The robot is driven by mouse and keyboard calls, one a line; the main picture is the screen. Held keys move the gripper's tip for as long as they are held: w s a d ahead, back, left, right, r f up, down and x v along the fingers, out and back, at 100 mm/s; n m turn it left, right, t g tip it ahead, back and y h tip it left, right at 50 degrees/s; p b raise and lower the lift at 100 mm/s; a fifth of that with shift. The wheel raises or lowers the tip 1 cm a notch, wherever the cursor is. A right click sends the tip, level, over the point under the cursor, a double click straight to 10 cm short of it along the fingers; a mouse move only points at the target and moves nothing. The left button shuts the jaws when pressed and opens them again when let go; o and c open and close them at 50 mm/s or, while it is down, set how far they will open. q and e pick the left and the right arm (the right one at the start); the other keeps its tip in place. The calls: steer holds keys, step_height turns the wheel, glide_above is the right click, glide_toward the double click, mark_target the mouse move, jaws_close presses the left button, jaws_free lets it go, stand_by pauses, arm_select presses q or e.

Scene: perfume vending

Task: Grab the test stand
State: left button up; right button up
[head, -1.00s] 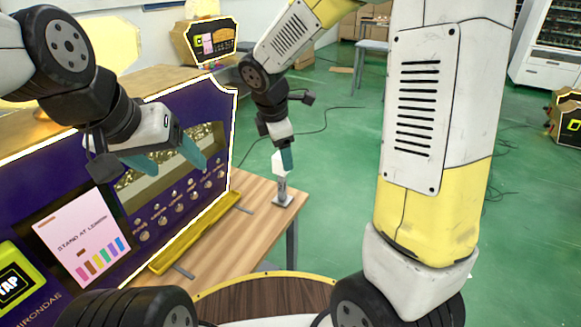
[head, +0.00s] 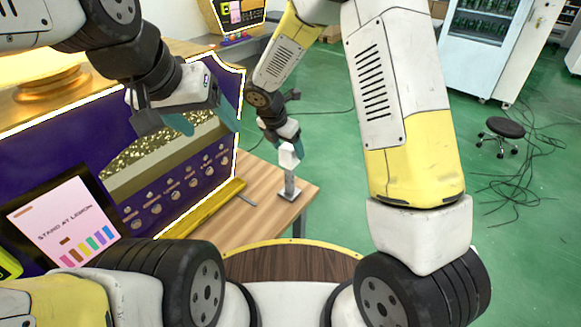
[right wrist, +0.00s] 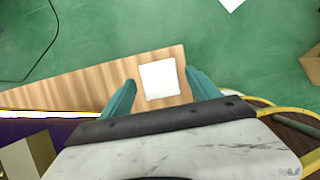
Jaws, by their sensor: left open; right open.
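The test stand (head: 288,158) stands upright near the right end of the wooden table, with a white block on top, a grey post and a flat base. My right gripper (head: 296,148) is open, pointing down at the white top; one teal finger shows beside or behind it. In the right wrist view, the white top (right wrist: 159,79) lies between the two open fingers of my right gripper (right wrist: 161,92), with gaps on both sides. I cannot tell the exact height difference. My left gripper (head: 210,118) is open and empty in front of the purple machine.
The purple vending machine (head: 60,170) with a lit white edge fills the left side. A yellow ledge (head: 200,213) runs along its foot on the wooden table (head: 253,212). A black stool (head: 503,128) and cables lie far right.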

glide_above(289, 172)
steer(key=w, duration=0.3)
steer(key=f, duration=0.4)
steer(key=shift+s+d+f, duration=0.15)
steer(key=shift+s+d, duration=0.1)
steer(key=shift+d, duration=0.1)
jaws_close()
